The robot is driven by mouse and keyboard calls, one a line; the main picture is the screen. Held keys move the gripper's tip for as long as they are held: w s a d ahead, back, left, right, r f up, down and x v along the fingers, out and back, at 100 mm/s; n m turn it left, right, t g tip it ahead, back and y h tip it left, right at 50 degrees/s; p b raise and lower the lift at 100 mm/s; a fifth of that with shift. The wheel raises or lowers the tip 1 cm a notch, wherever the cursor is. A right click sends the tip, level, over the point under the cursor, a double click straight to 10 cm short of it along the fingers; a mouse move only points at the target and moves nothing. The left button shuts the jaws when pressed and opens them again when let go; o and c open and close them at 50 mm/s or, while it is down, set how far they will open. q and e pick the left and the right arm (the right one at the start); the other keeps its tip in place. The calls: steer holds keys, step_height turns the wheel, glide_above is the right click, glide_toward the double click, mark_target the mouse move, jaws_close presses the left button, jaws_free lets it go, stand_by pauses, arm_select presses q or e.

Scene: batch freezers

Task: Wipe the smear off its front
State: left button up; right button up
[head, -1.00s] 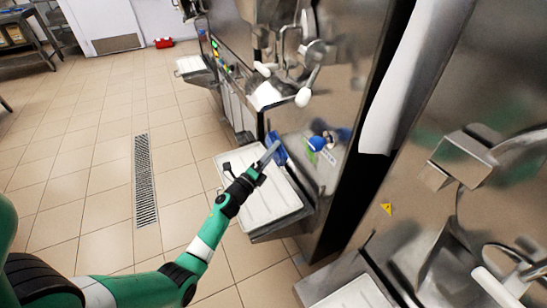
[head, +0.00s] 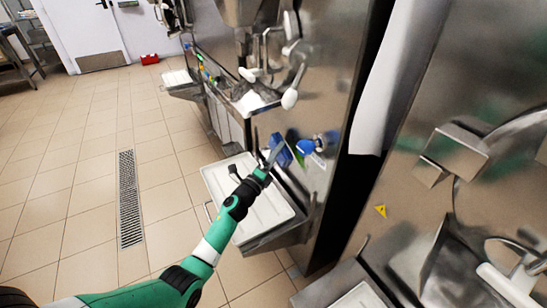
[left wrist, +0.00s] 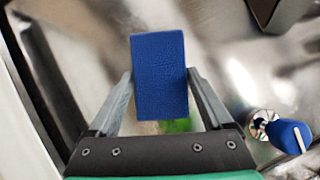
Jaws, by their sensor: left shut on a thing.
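My left gripper (head: 265,170) is shut on a blue sponge (left wrist: 160,75), a rectangular block held between the two fingers in the left wrist view. In the head view the sponge (head: 282,152) is beside the steel front (head: 322,178) of the middle freezer, above its drip tray. I cannot tell whether it touches the steel. A green patch (left wrist: 178,125) shows on the steel just behind the sponge in the left wrist view. I cannot tell whether it is a smear or a reflection; the sponge partly hides it. My right gripper is not in view.
A blue knob (left wrist: 287,136) sticks out of the front right of the sponge; it also shows in the head view (head: 305,147). A white tray (head: 222,190) lies below. A white-handled lever (head: 290,98) hangs above. A second freezer (head: 415,235) stands at right.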

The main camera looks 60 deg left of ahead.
mark_target(284, 162)
arm_select(q)
steer(key=shift+w+b, duration=0.7)
steer(key=shift+w, duration=0.25)
stand_by(0.5)
steer(key=shift+d+p, duration=0.4)
steer(key=shift+d, duration=1.4)
steer(key=shift+w+d, duration=0.15)
steer(key=shift+d, duration=1.35)
steer(key=shift+w+d+b, duration=0.1)
steer(key=shift+d+b, duration=0.25)
steer(key=shift+d, duration=1.7)
steer(key=shift+a, duration=0.1)
steer(key=shift+a, duration=0.25)
steer(key=shift+a+p, duration=0.3)
steer(key=shift+a, duration=2.95)
